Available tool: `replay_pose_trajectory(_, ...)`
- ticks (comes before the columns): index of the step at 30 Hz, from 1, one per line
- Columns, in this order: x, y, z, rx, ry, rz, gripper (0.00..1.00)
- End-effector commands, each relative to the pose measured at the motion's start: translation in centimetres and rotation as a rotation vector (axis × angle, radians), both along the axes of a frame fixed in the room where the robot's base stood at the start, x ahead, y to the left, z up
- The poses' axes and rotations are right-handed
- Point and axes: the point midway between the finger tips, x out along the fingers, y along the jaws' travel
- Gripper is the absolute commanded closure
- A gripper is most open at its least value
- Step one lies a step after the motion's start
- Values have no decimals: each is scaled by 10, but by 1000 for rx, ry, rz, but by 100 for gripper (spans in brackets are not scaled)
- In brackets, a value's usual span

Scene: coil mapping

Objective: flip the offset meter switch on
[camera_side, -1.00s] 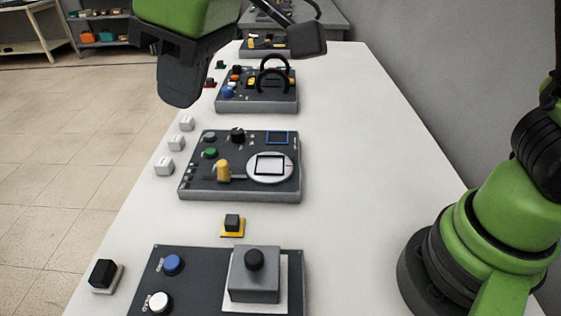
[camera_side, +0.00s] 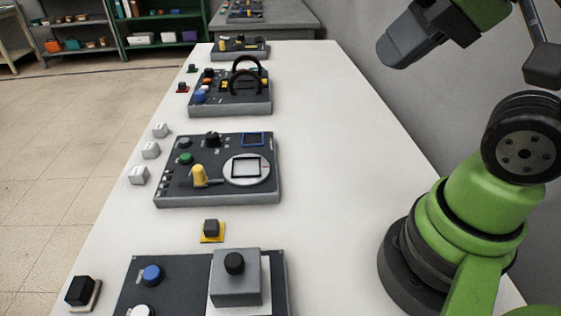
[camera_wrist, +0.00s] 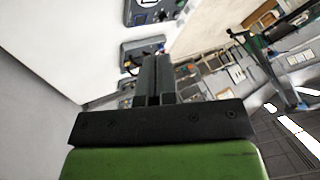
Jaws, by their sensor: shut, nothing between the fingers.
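No label that I can read marks the offset meter switch, so I cannot tell which control it is. The middle dark panel (camera_side: 225,197) carries a yellow lever (camera_side: 198,174), a green button (camera_side: 185,158), a black knob (camera_side: 212,139) and a round white dial (camera_side: 240,178) with a square frame on it. My gripper (camera_side: 390,58) is high at the upper right, well clear of the panels, shut and empty. In the wrist view my gripper (camera_wrist: 154,62) has its fingers together, with panels beyond them.
The near panel (camera_side: 185,275) has blue and white buttons and a grey box (camera_side: 236,285) with a black knob. A farther panel (camera_side: 240,108) bears black arches. White blocks (camera_side: 150,150) line the left edge. The table's right side (camera_side: 330,200) is clear.

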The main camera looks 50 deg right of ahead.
Motion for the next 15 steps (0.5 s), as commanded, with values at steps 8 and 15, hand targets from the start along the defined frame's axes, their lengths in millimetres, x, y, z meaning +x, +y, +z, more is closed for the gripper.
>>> replay_pose_trajectory(8,0,0,0,-1,0,3,100)
replay_pose_trajectory(15,4,2,2,-5,5,20,100)
